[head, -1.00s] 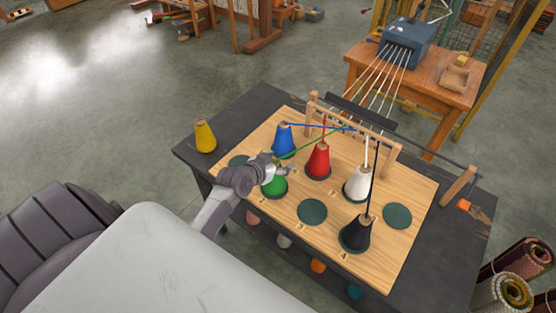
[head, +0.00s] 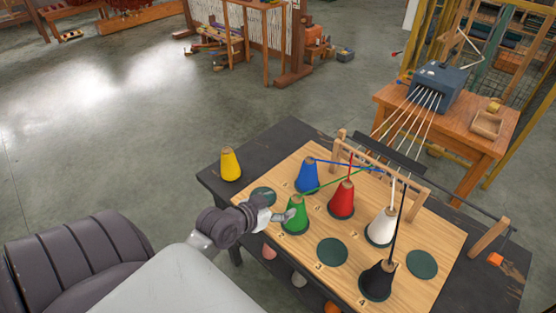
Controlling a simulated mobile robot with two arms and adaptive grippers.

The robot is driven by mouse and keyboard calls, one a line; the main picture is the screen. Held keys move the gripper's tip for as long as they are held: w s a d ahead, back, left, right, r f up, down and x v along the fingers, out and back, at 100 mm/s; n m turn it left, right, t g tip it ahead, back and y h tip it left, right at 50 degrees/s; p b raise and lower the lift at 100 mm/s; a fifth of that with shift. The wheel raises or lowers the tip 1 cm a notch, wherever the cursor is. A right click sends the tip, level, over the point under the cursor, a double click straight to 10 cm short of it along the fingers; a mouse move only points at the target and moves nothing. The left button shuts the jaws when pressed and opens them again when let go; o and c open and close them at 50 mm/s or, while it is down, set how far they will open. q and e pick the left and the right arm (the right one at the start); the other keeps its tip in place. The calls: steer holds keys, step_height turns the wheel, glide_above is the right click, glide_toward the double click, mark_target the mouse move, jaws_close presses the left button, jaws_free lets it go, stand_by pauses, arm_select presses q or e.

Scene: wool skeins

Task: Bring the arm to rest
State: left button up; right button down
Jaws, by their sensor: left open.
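My left arm comes in from the lower left. Its gripper (head: 284,215) is open, beside the left flank of the green cone (head: 296,216); I cannot tell whether they touch. The green cone stands upright on the wooden board (head: 352,273), with its green thread running up to the right. Also upright on the board are a blue cone (head: 307,177), a red cone (head: 341,202), a white cone (head: 381,228) and a black cone (head: 377,282). My right gripper is not in view.
A yellow cone (head: 230,164) stands on the dark table (head: 222,187) at the left. Bare green discs (head: 332,251) lie on the board. A wooden thread rail (head: 385,166) stands behind the cones. A blue machine (head: 440,87) sits on a farther table. Open floor lies left.

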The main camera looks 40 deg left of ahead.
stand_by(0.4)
arm_select(q)
steer(key=s+d+f+m+g, duration=0.1)
steer(key=s+d+f+g, duration=0.1)
steer(key=s+d+g, duration=0.5)
steer(key=s+d+f+g, duration=0.2)
steer(key=s+d, duration=0.3)
steer(key=s, duration=0.6)
step_height(320, 180, down, 28)
steer(key=s+b, duration=0.1)
steer(key=b, duration=0.2)
steer(key=s+a+f+g+b, duration=0.2)
steer(key=s+f, duration=1.5)
steer(key=f, duration=0.1)
steer(key=shift+a+f+m+y, duration=0.3)
